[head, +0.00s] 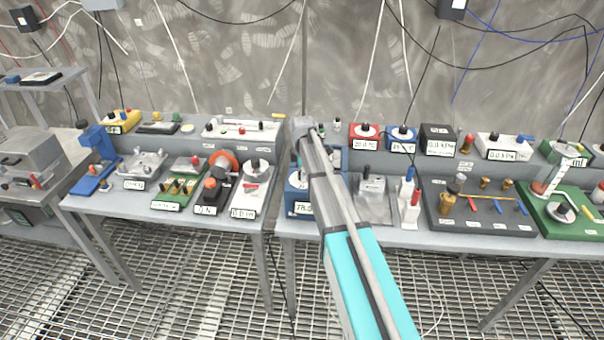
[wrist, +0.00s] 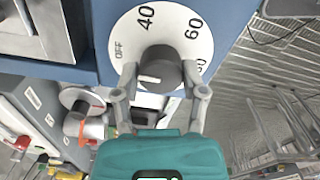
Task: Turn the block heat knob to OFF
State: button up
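The block heat knob (wrist: 158,68) is a dark round knob at the centre of a white dial (wrist: 187,22) marked OFF, 40, 60 and a further, partly hidden number. A short white mark shows on the knob's lower left, pointing roughly left in the wrist view; OFF is printed at upper left. My gripper (wrist: 160,74) has one fingertip against each side of the knob. The dial is on a blue housing (wrist: 88,70). In the head view the blue block heater (head: 296,190) stands on the bench with a numeric display; my arm hides its dial and my gripper.
To the right of the heater stand a grey device (head: 373,203) and a dark board (head: 475,225) with several fittings. To the left, on a separate table, is a white device with a dark knob (head: 250,188). Grated floor (head: 180,300) lies in front.

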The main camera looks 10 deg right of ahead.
jog(key=o, duration=0.4)
jog(key=shift+w, duration=0.15)
jog(key=shift+r, duration=0.1)
